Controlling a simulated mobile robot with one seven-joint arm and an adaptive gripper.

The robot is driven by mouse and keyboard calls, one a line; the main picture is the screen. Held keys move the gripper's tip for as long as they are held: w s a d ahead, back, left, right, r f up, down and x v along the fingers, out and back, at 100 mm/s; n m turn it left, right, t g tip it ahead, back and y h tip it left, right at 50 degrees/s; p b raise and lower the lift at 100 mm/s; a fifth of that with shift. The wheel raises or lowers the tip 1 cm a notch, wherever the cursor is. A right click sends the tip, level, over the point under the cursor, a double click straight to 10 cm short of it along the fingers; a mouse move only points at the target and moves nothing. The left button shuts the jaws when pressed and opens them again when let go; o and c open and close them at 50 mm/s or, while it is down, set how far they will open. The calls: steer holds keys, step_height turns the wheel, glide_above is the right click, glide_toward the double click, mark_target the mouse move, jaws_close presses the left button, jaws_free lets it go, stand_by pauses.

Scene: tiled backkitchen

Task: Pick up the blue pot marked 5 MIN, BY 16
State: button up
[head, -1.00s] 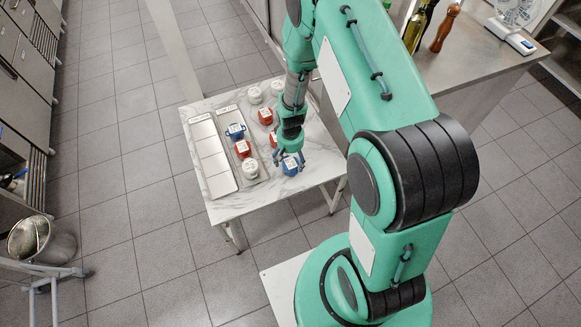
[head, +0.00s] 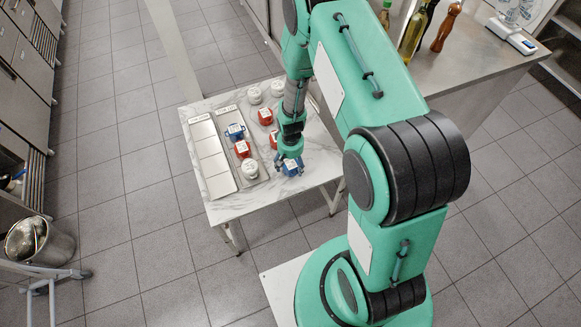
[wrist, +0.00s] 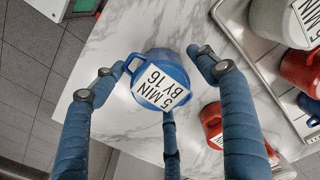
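The blue pot (head: 292,169) stands at the near right of the marble-topped table. The wrist view shows its lid label (wrist: 160,86) reading 5 MIN, BY 16, and a handle at its upper left. My gripper (head: 289,158) is right over the pot in the head view. In the wrist view my gripper (wrist: 155,76) is open, with one finger to the left of the pot and one to the right, both apart from it. A third finger shows below the pot; whether it touches cannot be told.
A tray (head: 262,182) left of the pot holds white, red and blue pots. A tray with empty panels (head: 211,157) lies farther left. A red pot (wrist: 211,118) is close to my right finger in the wrist view. Bare marble (wrist: 115,35) shows left of the pot.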

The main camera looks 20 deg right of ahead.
mark_target(291, 163)
steer(key=c, duration=1.2)
steer(key=shift+r, duration=0.2)
steer(key=shift+r, duration=0.2)
step_height(291, 163, up, 3)
steer(key=shift+p, duration=0.7)
steer(key=s, duration=0.5)
steer(key=s+a+r+p, duration=0.1)
steer(key=s, duration=0.4)
steer(key=s+p, duration=0.1)
steer(key=s, duration=0.5)
steer(key=shift+a+r, duration=0.15)
steer(key=shift+a, duration=0.05)
